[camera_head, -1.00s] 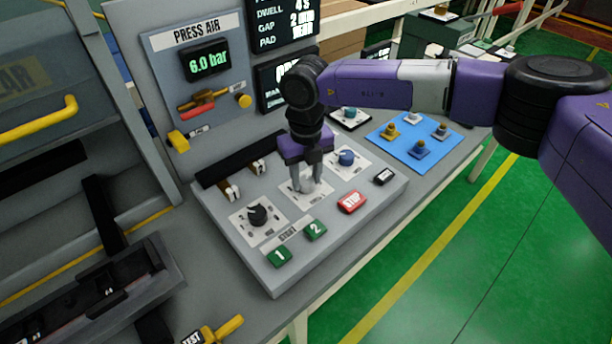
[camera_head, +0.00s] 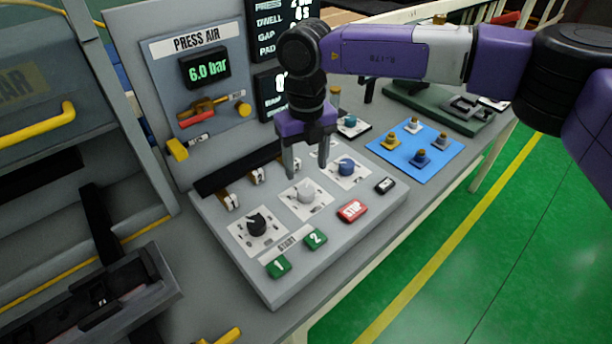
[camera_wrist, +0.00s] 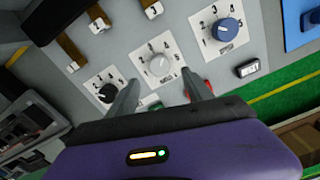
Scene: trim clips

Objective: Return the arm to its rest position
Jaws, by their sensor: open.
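My gripper (camera_head: 307,170) hangs above the control panel (camera_head: 330,238), fingers down, open and empty. Its fingertips are just above and behind the white knob (camera_head: 305,194) and appear apart from it. In the wrist view the two fingers (camera_wrist: 160,90) are spread, with the white knob (camera_wrist: 159,66) seen between and beyond them. My purple arm stretches in from the right side of the head view, its forearm crossing above the bench.
The panel also holds a black knob (camera_head: 257,223), a blue knob (camera_head: 347,167), a red STOP button (camera_head: 352,210) and green buttons (camera_head: 316,238). A blue mat (camera_head: 405,160) with several clips lies right. The press air display (camera_head: 206,67) stands behind. Green floor is clear at right.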

